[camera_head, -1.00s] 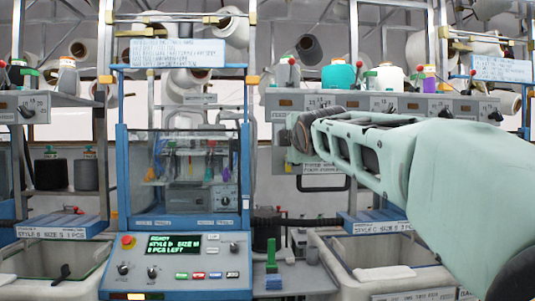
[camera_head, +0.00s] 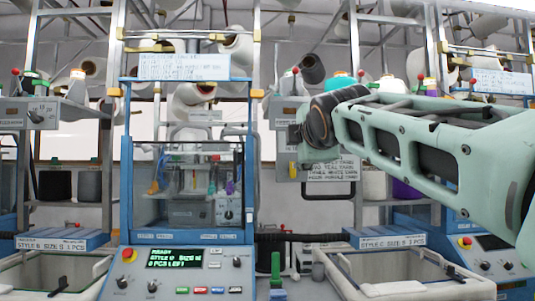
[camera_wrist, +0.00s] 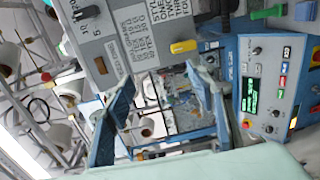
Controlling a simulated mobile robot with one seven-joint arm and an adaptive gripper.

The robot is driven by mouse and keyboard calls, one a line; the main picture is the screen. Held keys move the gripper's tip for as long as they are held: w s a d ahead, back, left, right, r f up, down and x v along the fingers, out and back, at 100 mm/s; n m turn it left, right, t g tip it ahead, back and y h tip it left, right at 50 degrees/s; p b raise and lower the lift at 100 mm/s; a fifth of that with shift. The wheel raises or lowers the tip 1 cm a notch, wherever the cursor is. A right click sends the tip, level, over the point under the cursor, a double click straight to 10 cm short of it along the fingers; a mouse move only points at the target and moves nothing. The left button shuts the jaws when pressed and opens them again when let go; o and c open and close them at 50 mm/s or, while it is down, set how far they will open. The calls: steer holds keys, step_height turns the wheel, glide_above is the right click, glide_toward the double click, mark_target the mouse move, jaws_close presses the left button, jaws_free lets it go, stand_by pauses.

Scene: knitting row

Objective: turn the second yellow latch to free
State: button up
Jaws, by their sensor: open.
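A yellow latch (camera_wrist: 183,46) shows in the wrist view on the edge of a grey control box (camera_wrist: 110,50), beside white printed labels. It is a short rounded bar; its exact setting is hard to read. A small yellow patch (camera_head: 293,169) on the grey box beside my arm in the head view may be the same latch. I cannot tell whether it is the second one; no other latch is clearly visible. My gripper (camera_wrist: 160,76) is open and empty in the wrist view, its blue-grey fingers apart and pointing toward the box, with the latch beyond the right fingertip.
A blue-framed knitting machine (camera_head: 188,180) with a clear guard stands left of my arm. Its panel (camera_head: 175,263) has a green-lit screen. A bin (camera_head: 400,265) stands at lower right, another (camera_head: 50,278) at lower left. Racks with yarn cones rise behind.

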steer(key=shift+s, duration=0.3)
stand_by(0.5)
steer(key=s+f+m+g, duration=0.5)
steer(key=s+f, duration=0.5)
steer(key=f, duration=0.6)
steer(key=s+d+f+m+g, duration=0.1)
steer(key=s+f+m+g, duration=0.2)
steer(key=s+f+m, duration=0.7)
steer(key=s+f+m+g, duration=0.35)
steer(key=s+f, duration=0.75)
steer(key=f, duration=1)
step_height(320, 180, up, 25)
steer(key=p, duration=2.4)
steer(key=shift+w+p, duration=0.3)
